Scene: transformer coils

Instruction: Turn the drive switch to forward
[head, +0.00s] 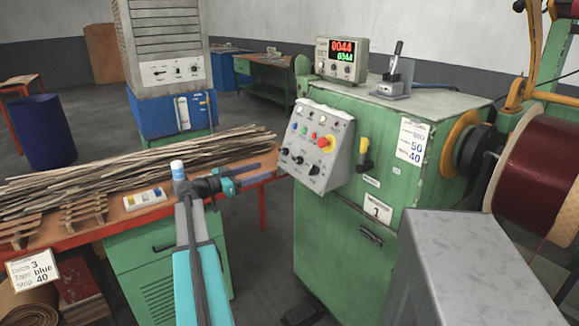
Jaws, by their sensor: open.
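A grey control box (318,147) is fixed to the left end of the green winding machine (375,200). Its sloped face carries small coloured buttons, a red knob on yellow (325,142) and black rotary knobs (314,169). The labels are too small to read, so I cannot tell which knob is the drive switch or how it is set. A yellow and black handle (364,155) is on the machine's front, right of the box. My gripper (258,173) is open and looks empty. It points right, left of the control box and apart from it in the picture.
A red-digit counter (341,60) and a lever unit (395,80) stand on the machine. A reel (540,165) is at right.

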